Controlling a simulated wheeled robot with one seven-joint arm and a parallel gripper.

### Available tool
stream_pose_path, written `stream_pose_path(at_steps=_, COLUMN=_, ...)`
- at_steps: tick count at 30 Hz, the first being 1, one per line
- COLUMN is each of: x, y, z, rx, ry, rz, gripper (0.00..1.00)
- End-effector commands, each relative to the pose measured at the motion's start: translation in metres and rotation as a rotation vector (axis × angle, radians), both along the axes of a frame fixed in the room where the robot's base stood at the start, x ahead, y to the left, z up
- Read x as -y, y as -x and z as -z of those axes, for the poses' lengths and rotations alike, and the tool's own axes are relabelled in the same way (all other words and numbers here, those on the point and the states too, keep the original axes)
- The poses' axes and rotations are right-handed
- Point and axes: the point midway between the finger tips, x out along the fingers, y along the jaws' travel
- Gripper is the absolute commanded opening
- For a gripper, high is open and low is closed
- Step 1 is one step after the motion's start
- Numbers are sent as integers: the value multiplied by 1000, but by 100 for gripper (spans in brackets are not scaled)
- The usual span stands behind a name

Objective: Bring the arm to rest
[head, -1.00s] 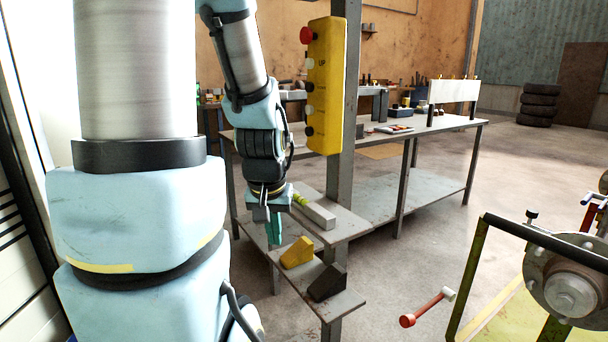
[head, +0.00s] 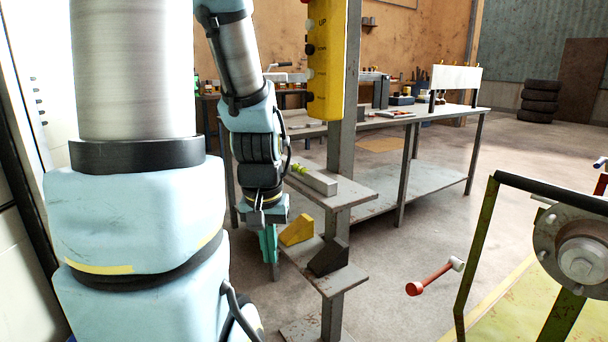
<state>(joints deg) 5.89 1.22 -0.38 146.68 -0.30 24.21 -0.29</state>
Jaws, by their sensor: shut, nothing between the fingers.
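My gripper (head: 269,246) hangs from my arm left of the middle in the head view, pointing down. Its teal fingers are shut with nothing between them. The arm hangs bent beside a grey post with small shelves. The gripper is just left of a yellow wedge block (head: 297,230) on the lower shelf and appears apart from it. How far the fingers are from the shelf edge in depth is hard to tell.
A dark wedge block (head: 329,257) sits beside the yellow one. A grey bar (head: 319,182) lies on the upper shelf (head: 349,197). A yellow control box (head: 327,62) hangs on the post (head: 348,100). A workbench (head: 440,120) stands behind. A trailer hub (head: 583,258) is at right.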

Motion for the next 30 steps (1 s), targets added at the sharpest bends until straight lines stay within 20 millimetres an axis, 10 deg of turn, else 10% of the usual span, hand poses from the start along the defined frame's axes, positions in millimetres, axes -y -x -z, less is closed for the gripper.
stream_pose_path(at_steps=14, x=0, y=0, z=-75, rx=1, ry=0, rz=0, gripper=0)
stream_pose_path(at_steps=30, x=0, y=0, z=-210, rx=1, ry=0, rz=0, gripper=0)
